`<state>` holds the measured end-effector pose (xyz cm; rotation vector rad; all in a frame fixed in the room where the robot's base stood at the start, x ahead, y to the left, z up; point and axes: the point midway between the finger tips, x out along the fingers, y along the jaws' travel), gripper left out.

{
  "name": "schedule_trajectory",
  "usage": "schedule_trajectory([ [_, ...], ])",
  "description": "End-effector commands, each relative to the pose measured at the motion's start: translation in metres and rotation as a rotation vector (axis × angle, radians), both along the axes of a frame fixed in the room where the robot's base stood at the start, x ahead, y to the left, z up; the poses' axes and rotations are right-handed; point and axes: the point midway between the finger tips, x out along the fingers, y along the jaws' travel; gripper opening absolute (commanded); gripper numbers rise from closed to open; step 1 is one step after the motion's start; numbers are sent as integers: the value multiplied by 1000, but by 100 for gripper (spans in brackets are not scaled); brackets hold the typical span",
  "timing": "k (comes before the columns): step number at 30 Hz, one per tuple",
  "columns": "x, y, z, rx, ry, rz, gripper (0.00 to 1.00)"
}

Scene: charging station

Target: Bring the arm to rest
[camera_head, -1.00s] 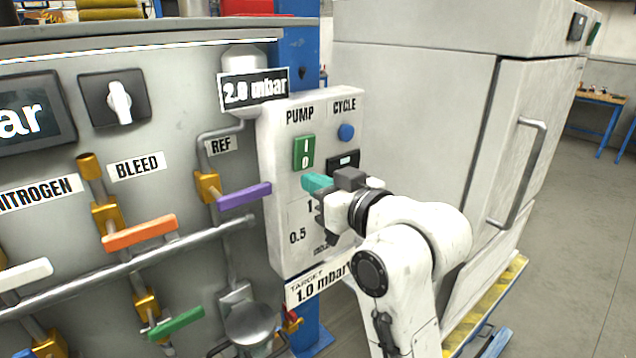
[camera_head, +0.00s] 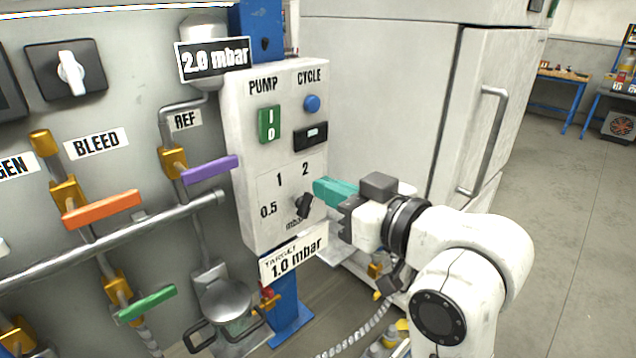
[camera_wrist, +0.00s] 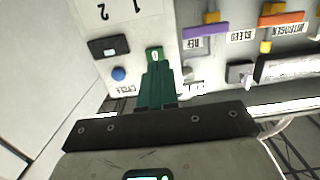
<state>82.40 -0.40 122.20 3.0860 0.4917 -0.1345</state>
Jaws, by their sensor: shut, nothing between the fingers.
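My gripper (camera_head: 322,188) has teal fingers and is in front of the lower right part of the white pump panel (camera_head: 240,190), by the black selector knob (camera_head: 303,205). Its fingers are closed together with nothing between them. In the wrist view the shut teal fingers (camera_wrist: 158,68) point toward the panel and overlap the edge of the green pump switch (camera_wrist: 154,53). Whether the fingertips touch the panel or knob I cannot tell. My white arm reaches in from the lower right, bent at the elbow.
Purple (camera_head: 210,170), orange (camera_head: 103,210) and green (camera_head: 147,303) valve handles stick out on the left. A large white cabinet (camera_head: 380,100) with a metal door handle (camera_head: 484,140) stands behind my arm. Open floor (camera_head: 575,230) lies to the right.

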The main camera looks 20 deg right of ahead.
Motion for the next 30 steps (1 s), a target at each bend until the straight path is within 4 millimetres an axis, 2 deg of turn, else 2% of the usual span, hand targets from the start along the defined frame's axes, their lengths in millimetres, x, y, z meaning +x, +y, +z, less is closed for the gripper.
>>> schedule_trajectory([
  [17, -2, 0, 0, 0, 0, 0, 0],
  [19, -2, -2, -10, -1, 26, -5, 0],
  [20, -3, -3, -18, -3, 46, -9, 0],
  [23, -8, -9, -61, -14, 160, -33, 0],
  [26, -23, -18, -124, -31, 327, -69, 0],
  [27, -33, -22, -150, -39, 400, -84, 0],
  [30, -63, -32, -212, -62, 579, -123, 0],
])
